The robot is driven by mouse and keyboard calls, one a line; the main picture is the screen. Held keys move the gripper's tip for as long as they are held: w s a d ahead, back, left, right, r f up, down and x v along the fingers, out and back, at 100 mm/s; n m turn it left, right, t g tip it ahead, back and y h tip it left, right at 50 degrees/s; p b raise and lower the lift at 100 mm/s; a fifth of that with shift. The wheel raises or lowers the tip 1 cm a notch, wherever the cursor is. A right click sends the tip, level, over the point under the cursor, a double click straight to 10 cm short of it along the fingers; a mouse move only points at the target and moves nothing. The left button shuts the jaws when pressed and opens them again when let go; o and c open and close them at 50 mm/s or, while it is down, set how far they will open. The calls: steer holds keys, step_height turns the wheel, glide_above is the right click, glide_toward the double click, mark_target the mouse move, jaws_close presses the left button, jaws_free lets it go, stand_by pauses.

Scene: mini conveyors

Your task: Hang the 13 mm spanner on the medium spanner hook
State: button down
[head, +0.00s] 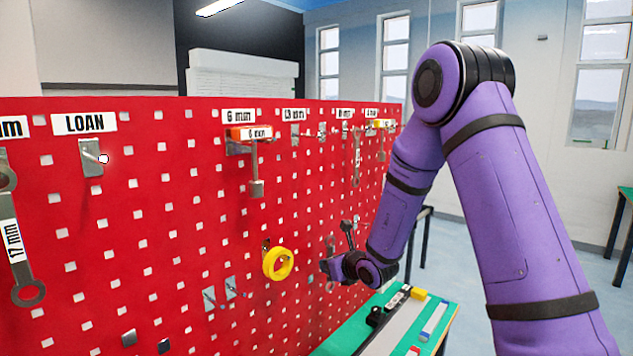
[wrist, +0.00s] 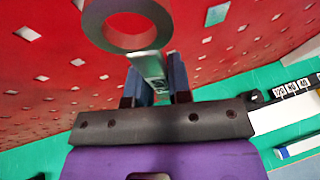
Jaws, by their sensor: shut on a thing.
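My gripper (head: 330,268) is low in front of the red pegboard, right of centre in the head view. In the wrist view its two fingers (wrist: 156,88) are shut on the shank of a grey spanner (wrist: 150,64). The spanner's ring end stands out beyond the fingers, close to the board. In the head view a dark piece rises above the gripper; I cannot tell whether it is part of the spanner. A label that seems to read 13 mm (head: 293,115) is high on the board, with a small metal hook plate (head: 295,134) below it.
A yellow ring (head: 266,265) hangs left of my gripper. A green-topped bench (head: 340,343) with small items lies below.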

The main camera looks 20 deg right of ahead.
steer(key=shift+r, duration=0.1)
steer(key=shift+r, duration=0.35)
steer(key=s+r+n+y, duration=0.1)
steer(key=s+r, duration=0.4)
steer(key=r, duration=0.4)
steer(key=s+r+y, duration=0.1)
steer(key=s+r, duration=0.3)
steer(key=r, duration=0.5)
steer(key=s+r+n+g, duration=0.1)
steer(key=s+r, duration=0.4)
steer(key=r, duration=0.5)
steer(key=shift+s+a+n+y, duration=0.25)
steer(key=shift+s+n+y, duration=0.05)
steer(key=shift+y, duration=0.1)
steer(key=shift+w+a+f, duration=0.1)
steer(key=shift+w+a, duration=1)
steer(key=shift+w, duration=0.8)
steer(key=shift+w+a+f, duration=0.1)
steer(key=shift+w+a, duration=0.95)
steer(key=shift+w, duration=0.8)
steer(key=shift+w+a, duration=1.1)
steer(key=shift+w, duration=0.8)
steer(key=shift+f, duration=0.35)
steer(key=shift+f, duration=0.1)
